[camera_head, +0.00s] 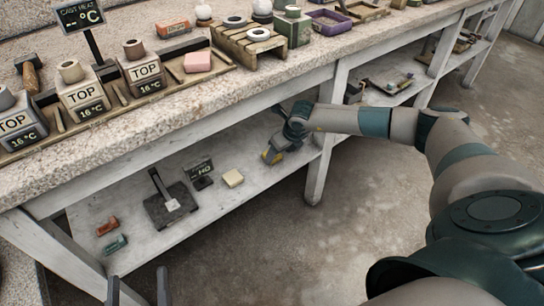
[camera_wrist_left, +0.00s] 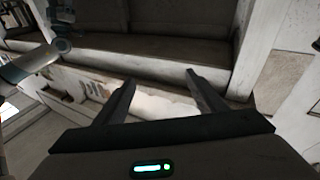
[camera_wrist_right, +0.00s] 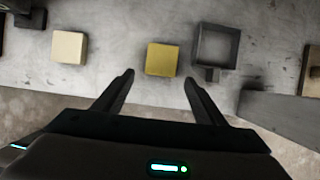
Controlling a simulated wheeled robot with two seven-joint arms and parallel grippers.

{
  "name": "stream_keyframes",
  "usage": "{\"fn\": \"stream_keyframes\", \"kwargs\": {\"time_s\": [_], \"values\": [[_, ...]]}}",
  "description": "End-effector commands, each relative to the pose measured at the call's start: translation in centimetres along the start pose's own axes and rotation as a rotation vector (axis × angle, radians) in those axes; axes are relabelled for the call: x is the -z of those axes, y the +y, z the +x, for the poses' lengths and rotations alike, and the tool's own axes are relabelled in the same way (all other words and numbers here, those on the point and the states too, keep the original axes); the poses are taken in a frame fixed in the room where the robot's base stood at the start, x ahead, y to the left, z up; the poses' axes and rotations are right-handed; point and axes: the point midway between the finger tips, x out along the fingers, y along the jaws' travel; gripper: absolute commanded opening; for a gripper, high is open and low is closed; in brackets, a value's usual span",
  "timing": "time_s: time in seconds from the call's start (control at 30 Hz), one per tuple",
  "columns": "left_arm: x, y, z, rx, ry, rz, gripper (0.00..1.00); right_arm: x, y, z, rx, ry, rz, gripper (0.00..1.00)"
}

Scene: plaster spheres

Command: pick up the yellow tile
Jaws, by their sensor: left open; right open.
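The yellow tile (camera_wrist_right: 162,59) lies flat on the lower shelf in the right wrist view, just beyond and between my right gripper's open fingertips (camera_wrist_right: 158,78). Nothing is between those fingers. In the head view my right gripper (camera_head: 270,152) reaches under the table over the shelf, and only a bit of yellow shows beside it. My left gripper (camera_head: 137,284) is open and empty at the bottom left of the head view. Its fingers also show in the left wrist view (camera_wrist_left: 160,78).
A cream tile (camera_wrist_right: 69,47) lies left of the yellow one, and a dark square frame (camera_wrist_right: 216,46) stands close on its right. A small sign (camera_head: 200,172) and a dark stand (camera_head: 172,207) are further left. A table leg (camera_head: 318,150) is near my right arm.

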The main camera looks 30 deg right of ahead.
Motion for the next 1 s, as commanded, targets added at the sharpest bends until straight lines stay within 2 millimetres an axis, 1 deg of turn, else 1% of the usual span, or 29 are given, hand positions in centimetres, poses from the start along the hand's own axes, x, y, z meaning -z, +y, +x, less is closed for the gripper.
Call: {"fn": "stream_keyframes", "kwargs": {"time_s": [0.2, 0.23, 0.3, 0.5, 1.0], "values": [[1.5, 0.6, -0.3, -0.011, 0.088, 0.001, 0.64, -2.8, 0.1, 1.2, 0.000, -0.003, 0.002, 0.65], [1.7, 0.7, -0.4, -0.013, 0.107, 0.002, 0.64, -2.4, 0.1, 1.8, 0.000, 0.001, 0.001, 0.65], [2.5, 0.9, -0.6, -0.016, 0.150, 0.003, 0.64, -2.3, 0.0, 2.6, 0.001, 0.001, 0.001, 0.65], [4.0, 1.4, -1.0, -0.022, 0.230, 0.003, 0.64, -2.4, 0.0, 3.9, 0.000, -0.001, 0.000, 0.65], [4.3, 1.4, -1.0, -0.022, 0.239, 0.004, 0.64, -2.4, 0.0, 4.0, 0.000, 0.000, 0.001, 0.65]]}}
